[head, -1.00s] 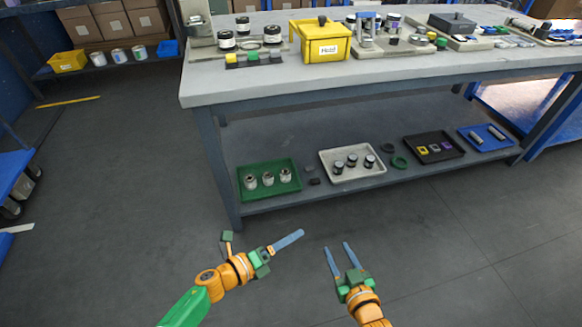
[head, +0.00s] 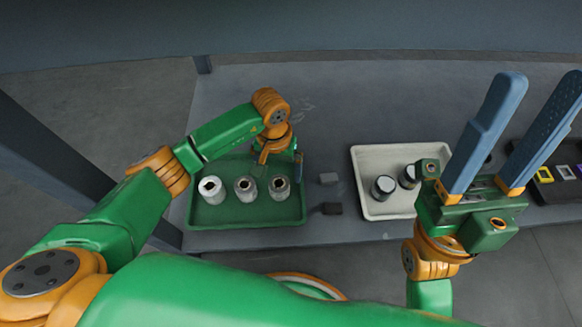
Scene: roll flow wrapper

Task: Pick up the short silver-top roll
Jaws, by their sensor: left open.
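Three upright pale, silvery rolls with dark centre holes stand in a row in the green tray (head: 243,219): left roll (head: 213,191), middle roll (head: 246,189) and right roll (head: 279,189). I cannot tell which one is the short silver-top roll. My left gripper (head: 282,171) reaches down over the tray at the right roll, its jaws open; one blue finger shows just right of that roll, and the other is mostly hidden. My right gripper (head: 545,92) is close to the camera, its two blue fingers wide apart and empty, pointing up in the picture.
A white tray (head: 367,158) with dark-bodied rolls (head: 383,188) lies to the right, partly covered by my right gripper. A black tray (head: 565,190) is at the far right. The bench overhangs above.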

